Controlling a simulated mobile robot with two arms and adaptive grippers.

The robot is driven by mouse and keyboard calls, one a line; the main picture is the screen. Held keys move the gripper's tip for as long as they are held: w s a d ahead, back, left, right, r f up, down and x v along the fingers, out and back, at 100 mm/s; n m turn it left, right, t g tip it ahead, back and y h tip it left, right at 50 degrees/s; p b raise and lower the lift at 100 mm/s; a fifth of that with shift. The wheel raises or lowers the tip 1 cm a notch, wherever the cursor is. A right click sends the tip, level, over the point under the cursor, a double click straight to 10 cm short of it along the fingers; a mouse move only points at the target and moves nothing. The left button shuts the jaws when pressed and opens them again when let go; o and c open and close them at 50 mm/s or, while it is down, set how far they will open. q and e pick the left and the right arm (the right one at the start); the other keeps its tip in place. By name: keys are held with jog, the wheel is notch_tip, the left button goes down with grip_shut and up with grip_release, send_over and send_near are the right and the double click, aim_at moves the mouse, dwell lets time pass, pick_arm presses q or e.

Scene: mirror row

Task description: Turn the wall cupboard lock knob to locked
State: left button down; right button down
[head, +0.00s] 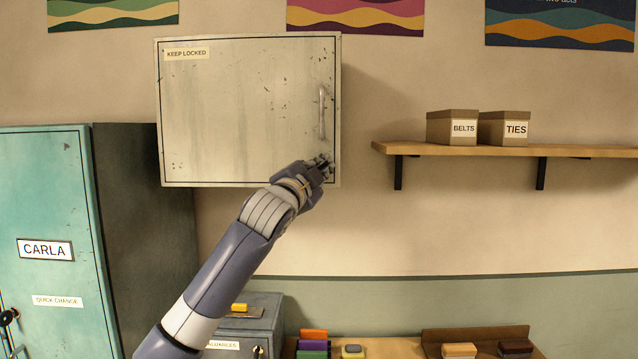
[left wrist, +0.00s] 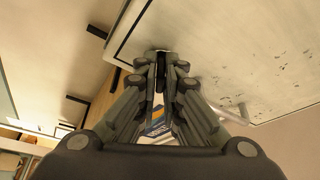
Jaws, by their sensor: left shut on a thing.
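The wall cupboard (head: 235,110) is cream and scuffed, with a "KEEP LOCKED" label at its top left. Its door lies flat against the frame and looks shut. A vertical bar handle (head: 322,111) is on the door's right side. My left gripper (head: 325,161) reaches up to the door's lower right corner, below the handle. In the left wrist view, the left gripper (left wrist: 161,64) has its fingertips close together at the door face (left wrist: 225,50), shut on the lock knob. The fingers hide most of the knob, so I cannot tell its turn. My right gripper is not in view.
A teal locker (head: 45,190) labelled "CARLA" stands at the left. A grey "VALUABLES" box (head: 262,310) sits below. The wall between cupboard and shelf is clear.

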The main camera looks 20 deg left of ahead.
pick_arm(q)
jog(key=shift+w+d+f+n+t+y+b, duration=0.15)
jog(key=shift+n+y+b, duration=1.1)
jog(key=shift+n, duration=1.35)
jog(key=shift+s+f+n+t+y+b, duration=0.1)
jog(key=shift+n+t+y+b, duration=0.15)
jog(key=shift+n+y+b, duration=1.65)
jog(key=shift+w+d+f+n+t+y+b, duration=0.2)
jog(key=shift+n+b, duration=0.6)
jog(key=shift+n, duration=2.5)
jog(key=shift+s+a+r+n+y, duration=0.15)
jog(key=shift+r+n+y, duration=0.1)
jog(key=shift+n, duration=0.15)
jog(key=c, duration=1.7)
grip_release()
jog(key=v, duration=1.2)
